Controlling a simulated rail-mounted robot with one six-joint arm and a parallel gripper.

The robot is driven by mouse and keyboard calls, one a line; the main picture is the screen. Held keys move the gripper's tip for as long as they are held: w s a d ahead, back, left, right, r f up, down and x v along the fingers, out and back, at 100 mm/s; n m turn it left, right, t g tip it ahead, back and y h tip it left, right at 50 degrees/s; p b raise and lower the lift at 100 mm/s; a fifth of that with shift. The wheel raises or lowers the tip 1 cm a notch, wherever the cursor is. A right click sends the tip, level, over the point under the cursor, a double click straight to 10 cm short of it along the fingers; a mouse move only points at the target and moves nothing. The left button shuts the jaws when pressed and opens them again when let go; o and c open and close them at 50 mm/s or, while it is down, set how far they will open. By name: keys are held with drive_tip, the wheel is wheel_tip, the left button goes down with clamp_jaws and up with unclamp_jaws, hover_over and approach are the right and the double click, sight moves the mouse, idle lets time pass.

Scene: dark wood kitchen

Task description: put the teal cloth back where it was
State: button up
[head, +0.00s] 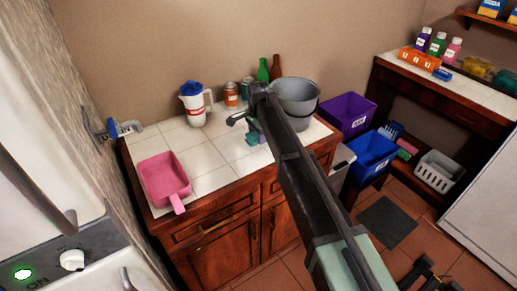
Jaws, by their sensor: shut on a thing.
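The teal cloth (252,138) shows as a small piece just below my gripper (249,126), over the white tiled counter. My gripper is shut on the teal cloth. My own arm crosses the view and hides part of the gripper and the counter to its right. I cannot tell whether the cloth touches the tiles.
On the counter (205,157) stand a white jug (194,106), cans (231,94), bottles (263,70), a grey bucket (298,94) and a pink dustpan (164,181). Purple (347,113) and blue (371,155) bins stand to the right. The tiles between dustpan and gripper are clear.

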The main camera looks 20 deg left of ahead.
sight(258, 148)
wheel_tip(258, 148, down, 4)
drive_tip(key=b, duration=0.3)
drive_tip(key=shift+f, duration=0.1)
drive_tip(key=shift+r, duration=0.3)
drive_tip(key=shift+f, duration=0.25)
drive_tip(key=o, duration=0.8)
drive_tip(key=shift+r, duration=0.15)
wheel_tip(258, 148, up, 12)
drive_tip(key=p, duration=1.2)
drive_tip(key=shift+r+p, duration=0.25)
drive_tip(key=shift+p, duration=0.05)
drive_tip(key=shift+f, duration=0.15)
